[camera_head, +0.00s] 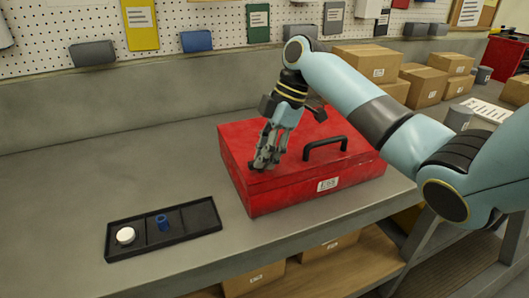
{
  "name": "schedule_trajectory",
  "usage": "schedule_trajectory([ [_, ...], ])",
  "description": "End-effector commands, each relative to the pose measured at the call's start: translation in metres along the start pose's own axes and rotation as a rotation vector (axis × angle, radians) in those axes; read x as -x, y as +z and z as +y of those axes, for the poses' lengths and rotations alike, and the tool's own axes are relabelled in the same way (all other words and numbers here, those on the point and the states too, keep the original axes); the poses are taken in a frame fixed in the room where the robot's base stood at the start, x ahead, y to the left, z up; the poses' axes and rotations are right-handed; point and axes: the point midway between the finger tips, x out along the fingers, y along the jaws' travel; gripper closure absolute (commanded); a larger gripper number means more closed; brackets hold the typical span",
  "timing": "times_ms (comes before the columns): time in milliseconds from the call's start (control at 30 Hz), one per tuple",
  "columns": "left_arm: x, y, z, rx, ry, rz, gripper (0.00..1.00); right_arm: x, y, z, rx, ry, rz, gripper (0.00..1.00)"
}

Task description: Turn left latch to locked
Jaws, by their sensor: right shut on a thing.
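A red toolbox (295,190) with a black handle (325,149) on its lid stands closed on the grey workbench. My right gripper (262,164) reaches down from the upper right onto the left part of the lid, left of the handle. Its fingers are shut on a small part at the lid, which I take to be the left latch. The fingers hide that latch, so I cannot tell which way it is turned. My left gripper is not in view.
A black tray (183,235) with a white round piece (125,235) and a blue piece (162,222) lies at the front left. Cardboard boxes (362,62) stand at the back right.

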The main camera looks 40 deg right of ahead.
Motion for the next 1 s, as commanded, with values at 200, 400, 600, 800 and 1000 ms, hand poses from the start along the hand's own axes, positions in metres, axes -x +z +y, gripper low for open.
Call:
schedule_trajectory([
  [200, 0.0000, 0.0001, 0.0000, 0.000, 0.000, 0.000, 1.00, 0.0007, -0.0005, 0.0009, 0.020, -0.005, 0.000, 1.00],
  [400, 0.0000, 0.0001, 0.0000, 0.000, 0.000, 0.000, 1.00, 0.0008, -0.0005, 0.0009, 0.021, -0.005, 0.000, 1.00],
  [600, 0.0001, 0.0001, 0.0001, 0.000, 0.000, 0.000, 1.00, 0.0008, -0.0004, 0.0009, 0.020, -0.005, 0.000, 0.70],
  [800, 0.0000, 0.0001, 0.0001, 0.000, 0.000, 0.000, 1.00, 0.0005, -0.0002, 0.0006, 0.019, -0.006, 0.000, 0.61],
  [1000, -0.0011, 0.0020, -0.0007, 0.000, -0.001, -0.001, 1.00, 0.0045, 0.0002, 0.0009, 0.019, -0.005, -0.001, 0.61],
])
